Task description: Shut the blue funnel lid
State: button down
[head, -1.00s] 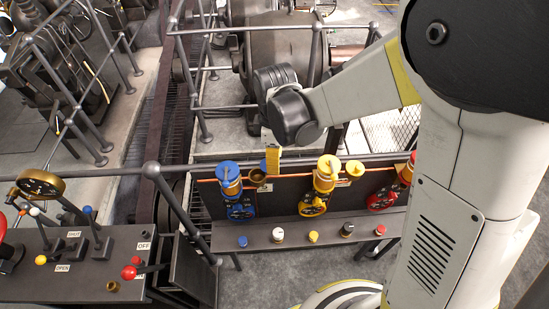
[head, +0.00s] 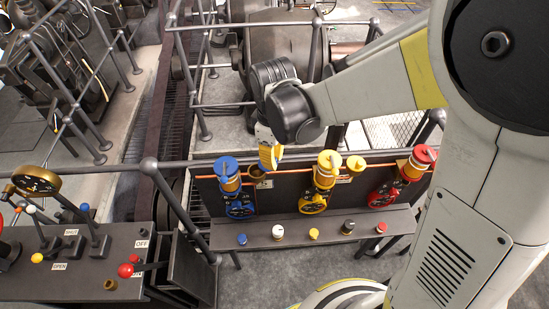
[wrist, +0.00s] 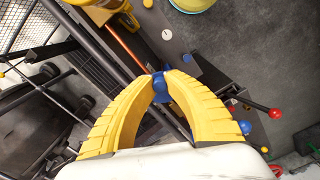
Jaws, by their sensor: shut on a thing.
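The blue funnel lid (wrist: 160,88) is a small blue piece between my yellow fingertips in the wrist view. My gripper (head: 270,168) is shut on it, and in the head view the fingers hide most of the lid.
A yellow unit (head: 326,178) and a red unit (head: 410,172) stand to the right on the same dark panel. A shelf with several small knobs (head: 313,234) runs below. A lever console (head: 90,262) is at left. Railings (head: 200,125) stand behind.

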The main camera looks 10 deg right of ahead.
aim_at(256, 175)
jog(key=m, duration=0.1)
jog(key=s+a+m+b, duration=0.1)
jog(key=shift+f+m, duration=0.1)
jog(key=shift+m, duration=0.3)
jog(key=m+b, duration=0.1)
jog(key=m, duration=0.1)
jog(key=s+a+m, duration=0.1)
jog(key=m, duration=0.1)
jog(key=a+m+b, duration=0.1)
jog(key=m, duration=0.2)
jog(key=shift+s+a+b, duration=0.2)
jog(key=shift+b, duration=0.1)
jog(key=shift+a+m+b, duration=0.15)
jog(key=shift+a+m, duration=0.15)
jog(key=shift+m, duration=0.4)
jog(key=shift+a+m+b, duration=0.15)
jog(key=shift+a+m, duration=0.15)
jog(key=shift+m, duration=0.4)
jog(key=c, duration=1.4)
grip_release()
jog(key=shift+o, duration=0.2)
